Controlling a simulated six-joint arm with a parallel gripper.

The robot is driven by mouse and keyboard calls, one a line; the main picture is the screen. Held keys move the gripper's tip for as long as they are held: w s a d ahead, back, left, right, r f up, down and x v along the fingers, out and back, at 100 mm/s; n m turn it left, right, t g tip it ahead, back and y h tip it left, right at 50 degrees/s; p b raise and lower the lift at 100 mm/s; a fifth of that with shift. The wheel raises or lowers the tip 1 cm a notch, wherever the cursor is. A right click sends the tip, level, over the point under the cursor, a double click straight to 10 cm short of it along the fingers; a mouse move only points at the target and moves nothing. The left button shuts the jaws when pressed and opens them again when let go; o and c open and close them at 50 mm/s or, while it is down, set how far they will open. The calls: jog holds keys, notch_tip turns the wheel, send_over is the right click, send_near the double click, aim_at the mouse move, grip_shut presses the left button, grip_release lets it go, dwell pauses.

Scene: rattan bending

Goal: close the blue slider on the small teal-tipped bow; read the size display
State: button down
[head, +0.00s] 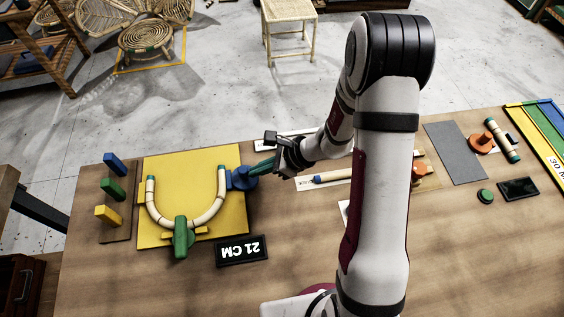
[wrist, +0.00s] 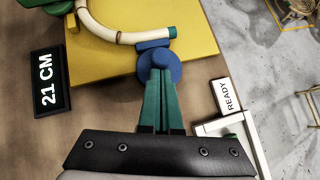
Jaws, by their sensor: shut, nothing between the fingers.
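The cream U-shaped bow (head: 205,216) with teal tips lies on the yellow board (head: 165,165), its bend held at the green block (head: 180,238). The blue slider (head: 238,180) is at the outer side of the bow's right arm, near the tip. In the wrist view the slider's round knob (wrist: 152,70) has its flat pad against or very close to the bow (wrist: 110,32). My gripper (head: 262,168) is shut and empty, its teal fingertips (wrist: 160,75) at the outer side of the knob. The size display (head: 241,251) reads 21 CM, also in the wrist view (wrist: 50,82).
Blue, green and yellow blocks (head: 108,212) stand on a strip at the left. At the right are orange fixtures (head: 481,142), a second teal-tipped rattan piece (head: 503,139), a green button (head: 485,196) and a dark display (head: 519,188). A READY sign (wrist: 227,96) is beside my fingers.

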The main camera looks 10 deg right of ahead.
jog(key=d, duration=0.3)
jog(key=s+d, duration=0.1)
jog(key=shift+s+d+r, duration=0.1)
jog(key=shift+d+r, duration=0.1)
jog(key=shift+r, duration=0.2)
jog(key=v, duration=0.9)
jog(key=s+a+r+n+g+h, duration=0.3)
jog(key=s+a+r+n, duration=0.4)
jog(key=s+r+n, duration=0.4)
jog(key=s+d+n+h, duration=0.1)
jog(key=s+n+h, duration=0.2)
jog(key=s, duration=0.6)
jog(key=shift+d+f+n+h, duration=0.2)
jog(key=shift+d+n+h, duration=0.15)
jog(key=shift+n, duration=0.85)
